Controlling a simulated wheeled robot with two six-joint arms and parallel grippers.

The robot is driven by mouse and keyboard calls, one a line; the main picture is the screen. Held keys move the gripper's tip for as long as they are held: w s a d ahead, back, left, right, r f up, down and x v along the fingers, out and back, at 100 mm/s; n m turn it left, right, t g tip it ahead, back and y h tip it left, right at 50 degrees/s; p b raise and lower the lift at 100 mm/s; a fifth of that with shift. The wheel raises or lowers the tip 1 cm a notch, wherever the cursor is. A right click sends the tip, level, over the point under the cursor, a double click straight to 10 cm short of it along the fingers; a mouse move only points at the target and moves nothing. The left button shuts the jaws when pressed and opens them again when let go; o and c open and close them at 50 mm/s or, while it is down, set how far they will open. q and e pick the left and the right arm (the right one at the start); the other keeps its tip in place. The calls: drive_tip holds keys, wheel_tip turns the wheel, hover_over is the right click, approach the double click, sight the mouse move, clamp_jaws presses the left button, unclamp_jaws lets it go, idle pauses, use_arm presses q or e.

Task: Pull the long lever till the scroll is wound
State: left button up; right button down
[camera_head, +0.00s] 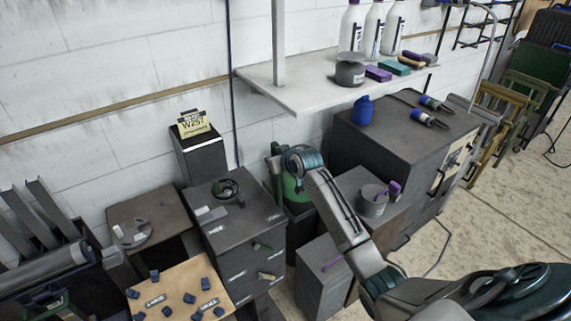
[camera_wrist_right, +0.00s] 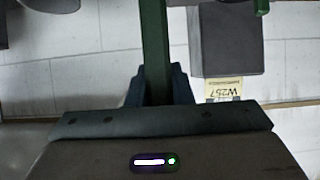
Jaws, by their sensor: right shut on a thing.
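The long lever (camera_wrist_right: 154,45) shows in the right wrist view as a straight dark green bar running from the top edge down between my fingers. My right gripper (camera_wrist_right: 160,88) is shut on this bar; the fingers lie on either side of it. In the head view my right arm comes in from the lower right and reaches the middle, where its gripper (camera_head: 275,158) is largely hidden by the wrist. A green shape (camera_head: 290,185) shows just under it; I cannot tell whether it is the lever. I cannot make out the scroll. My left gripper is not in view.
A dark box with a yellow W257 sign (camera_head: 196,128) stands against the wall, left of my gripper. A white shelf (camera_head: 285,90) with bottles hangs above. Dark cabinets (camera_head: 240,225) stand close on both sides of my wrist. Open floor (camera_head: 480,215) lies at right.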

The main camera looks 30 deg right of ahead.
sight(276, 144)
drive_tip(key=w+f+g, duration=0.1)
drive_tip(key=w+g, duration=0.1)
drive_tip(key=w, duration=0.4)
drive_tip(key=shift+a+g, duration=0.2)
drive_tip(key=shift+g, duration=0.1)
drive_tip(key=c, duration=1.5)
unclamp_jaws()
drive_tip(key=shift+f, duration=0.1)
drive_tip(key=shift+o, duration=1.1)
drive_tip(key=shift+w+f, duration=0.15)
drive_tip(key=shift+w, duration=0.05)
drive_tip(key=b+v, duration=0.3)
drive_tip(key=v, duration=0.7)
drive_tip(key=shift+s+r, duration=0.25)
drive_tip(key=shift+s, duration=0.05)
drive_tip(key=shift+f, duration=0.1)
